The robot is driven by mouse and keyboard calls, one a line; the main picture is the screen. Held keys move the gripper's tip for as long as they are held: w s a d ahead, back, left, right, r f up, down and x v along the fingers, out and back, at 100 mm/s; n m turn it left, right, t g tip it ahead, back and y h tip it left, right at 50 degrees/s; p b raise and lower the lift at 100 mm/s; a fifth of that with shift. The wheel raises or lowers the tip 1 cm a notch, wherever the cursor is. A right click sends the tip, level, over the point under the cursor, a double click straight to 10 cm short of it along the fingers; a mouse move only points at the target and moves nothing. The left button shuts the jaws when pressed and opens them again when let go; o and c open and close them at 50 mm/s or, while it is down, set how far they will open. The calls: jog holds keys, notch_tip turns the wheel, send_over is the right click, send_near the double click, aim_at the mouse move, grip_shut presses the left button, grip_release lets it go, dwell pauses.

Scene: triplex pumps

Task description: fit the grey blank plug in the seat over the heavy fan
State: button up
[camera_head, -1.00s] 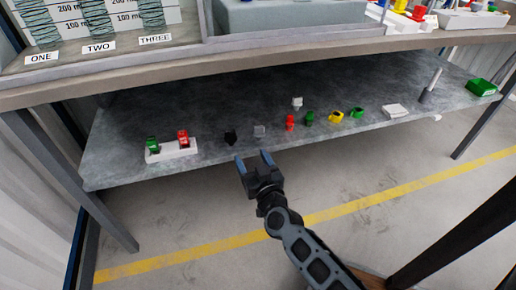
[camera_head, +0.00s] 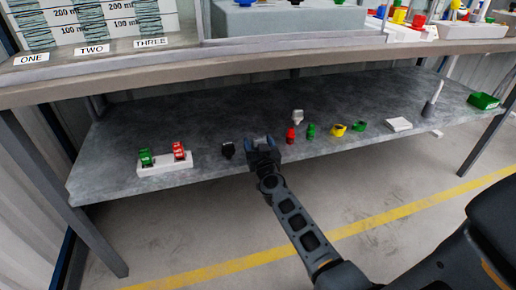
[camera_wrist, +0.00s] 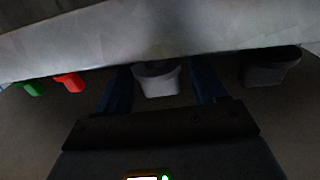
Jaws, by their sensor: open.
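The grey blank plug (camera_wrist: 158,80) shows in the wrist view between the two finger tips of my gripper (camera_wrist: 160,90), close to the shelf edge. The fingers are apart on either side of it, and I cannot tell whether either touches it. In the head view my gripper (camera_head: 260,142) is at the front of the lower shelf (camera_head: 110,160) and hides the plug's place. No heavy fan or seat over one can be made out in these frames.
A black part (camera_head: 228,150) lies left of my gripper. Red (camera_head: 291,135), green (camera_head: 311,130) and yellow (camera_head: 338,129) parts lie to its right, with a white part (camera_head: 297,116) behind. A white block (camera_head: 165,167) holds green and red pieces. The worktop (camera_head: 330,52) overhangs the shelf.

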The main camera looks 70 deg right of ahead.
jog(key=shift+w+d, duration=0.15)
jog(key=shift+d, duration=0.1)
jog(key=shift+c, duration=0.3)
jog(key=c, duration=1)
jog(key=shift+r, duration=0.1)
